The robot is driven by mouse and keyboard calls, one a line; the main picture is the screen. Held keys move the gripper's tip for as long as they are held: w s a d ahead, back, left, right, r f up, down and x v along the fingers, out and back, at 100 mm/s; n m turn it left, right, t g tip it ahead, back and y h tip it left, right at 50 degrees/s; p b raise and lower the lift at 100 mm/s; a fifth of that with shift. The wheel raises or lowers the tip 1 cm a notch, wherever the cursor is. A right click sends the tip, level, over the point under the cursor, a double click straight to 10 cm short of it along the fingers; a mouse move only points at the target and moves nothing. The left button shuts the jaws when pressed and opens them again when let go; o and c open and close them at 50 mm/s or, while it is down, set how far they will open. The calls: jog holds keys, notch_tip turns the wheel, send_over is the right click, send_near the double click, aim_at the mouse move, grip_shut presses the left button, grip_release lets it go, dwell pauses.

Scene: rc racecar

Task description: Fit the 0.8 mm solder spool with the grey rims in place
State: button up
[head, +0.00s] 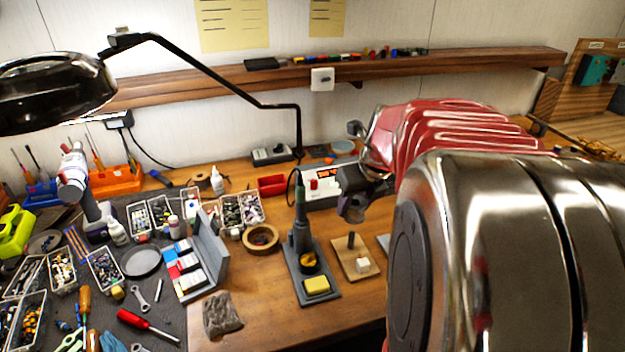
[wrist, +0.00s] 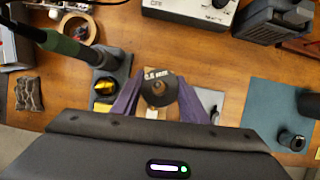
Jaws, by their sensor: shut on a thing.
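My gripper (wrist: 158,98) is shut on a solder spool (wrist: 158,89) with a dark grey face and a round centre hole. Its printed label ends in "mm"; the first digits are too small to read surely. In the head view my gripper (head: 353,192) holds the spool (head: 352,210) in the air. Below it stands a wooden base (head: 345,268) with an upright dark peg (head: 351,241) and a small white block (head: 363,265). The spool is apart from the peg in the head view. In the wrist view the spool and fingers hide most of the base and the peg.
A soldering iron stand (head: 310,262) with a yellow sponge is left of the base. A white soldering station (head: 322,192) stands behind. In the wrist view another dark spool (wrist: 291,140) stands on a teal mat (wrist: 262,108) at right.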

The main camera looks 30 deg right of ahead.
aim_at(353, 232)
jog(key=shift+f, duration=2)
jog(key=shift+f, duration=3.3)
dwell(0.5)
jog(key=o, duration=1.7)
jog(key=shift+r, duration=0.1)
